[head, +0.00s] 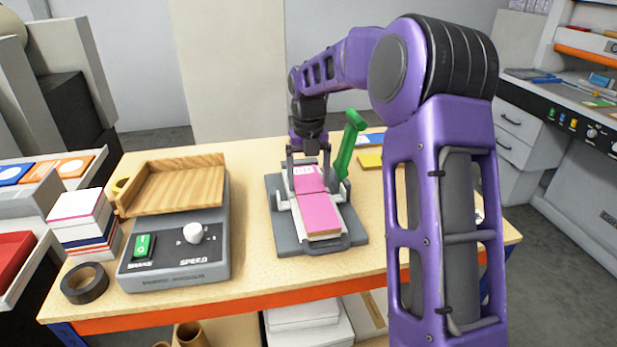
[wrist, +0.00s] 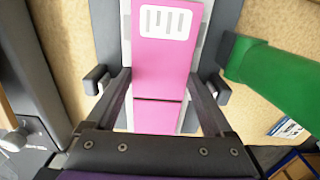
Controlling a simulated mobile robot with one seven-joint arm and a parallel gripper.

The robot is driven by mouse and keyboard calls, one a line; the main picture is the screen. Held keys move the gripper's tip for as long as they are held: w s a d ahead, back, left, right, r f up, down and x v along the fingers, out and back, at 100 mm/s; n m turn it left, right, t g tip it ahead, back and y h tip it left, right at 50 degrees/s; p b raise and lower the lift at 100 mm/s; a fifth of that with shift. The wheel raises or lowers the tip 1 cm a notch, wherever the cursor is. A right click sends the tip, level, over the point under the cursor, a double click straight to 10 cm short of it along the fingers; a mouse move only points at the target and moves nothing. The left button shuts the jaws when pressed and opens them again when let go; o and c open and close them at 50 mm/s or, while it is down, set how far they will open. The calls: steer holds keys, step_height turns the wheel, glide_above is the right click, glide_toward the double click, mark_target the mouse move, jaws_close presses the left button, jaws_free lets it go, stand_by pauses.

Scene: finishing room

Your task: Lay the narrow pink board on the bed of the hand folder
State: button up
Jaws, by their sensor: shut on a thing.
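The narrow pink board (head: 322,215) lies lengthwise along the bed of the hand folder (head: 354,236), with a dark line across it and a white label at its far end. Whether it rests fully on the bed or sits slightly above is hard to tell. My gripper (head: 308,172) points down over its far part and is shut on it. In the wrist view, my gripper's fingers (wrist: 160,80) stand along both long edges of the pink board (wrist: 162,65). The hand folder (wrist: 229,20) has a green lever (head: 347,143) raised on its right, also in the wrist view (wrist: 275,78).
A grey machine (head: 170,265) with a wooden tray (head: 180,185) and a speed knob stands left of the hand folder. A tape roll (head: 85,283) and stacked cards (head: 82,222) are at the left. A yellow piece (head: 369,159) lies behind the lever. The table front (head: 260,290) is clear.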

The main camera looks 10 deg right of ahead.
steer(key=o, duration=1.1)
step_height(320, 180, up, 18)
steer(key=p, duration=0.3)
steer(key=shift+f, duration=0.25)
